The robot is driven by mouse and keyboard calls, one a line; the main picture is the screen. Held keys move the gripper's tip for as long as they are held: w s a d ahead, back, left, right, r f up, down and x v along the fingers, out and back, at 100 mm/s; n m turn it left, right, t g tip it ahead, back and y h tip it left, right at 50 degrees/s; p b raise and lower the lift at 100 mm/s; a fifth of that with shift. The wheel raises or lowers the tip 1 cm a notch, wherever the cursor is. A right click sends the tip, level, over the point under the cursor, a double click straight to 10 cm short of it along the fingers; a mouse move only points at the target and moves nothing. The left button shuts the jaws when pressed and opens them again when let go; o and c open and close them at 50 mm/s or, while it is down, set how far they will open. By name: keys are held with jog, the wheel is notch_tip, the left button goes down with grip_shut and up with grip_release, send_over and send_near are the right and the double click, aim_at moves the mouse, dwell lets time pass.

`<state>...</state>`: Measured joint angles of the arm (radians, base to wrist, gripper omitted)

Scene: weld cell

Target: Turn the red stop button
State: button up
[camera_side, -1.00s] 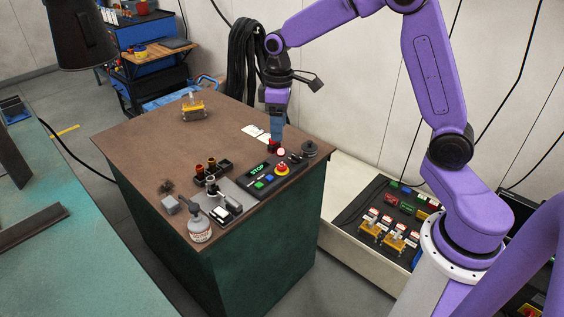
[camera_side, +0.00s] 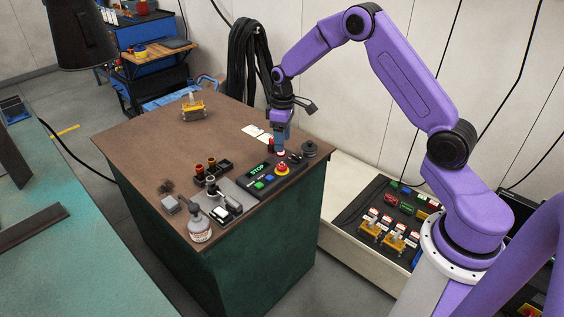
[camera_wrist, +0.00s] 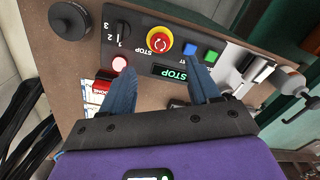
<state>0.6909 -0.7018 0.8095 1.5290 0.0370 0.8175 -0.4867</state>
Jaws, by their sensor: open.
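The red stop button (camera_side: 282,168) sits on a yellow ring on the dark control panel (camera_side: 262,189). In the wrist view the red button (camera_wrist: 159,41) shows white turn arrows, with STOP lettering beside it. My gripper (camera_side: 281,149) hangs over the panel's back end, just behind and above the button in the side view. In the wrist view my gripper's two blue fingers (camera_wrist: 162,80) are spread apart, with nothing between them. The button lies beyond the fingertips, apart from them.
A lit display reading STOP (camera_wrist: 178,72), a blue button (camera_wrist: 190,49), a green button (camera_wrist: 211,55) and a pale red lamp (camera_wrist: 119,64) share the panel. A black knob (camera_side: 310,149) stands behind it. A bottle (camera_side: 199,229) stands at the front; the table's left part is mostly clear.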

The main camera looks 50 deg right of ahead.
aim_at(282, 165)
notch_tip(282, 165, down, 9)
jog(key=shift+a+f, duration=0.1)
dwell(0.3)
jog(key=c, duration=1.1)
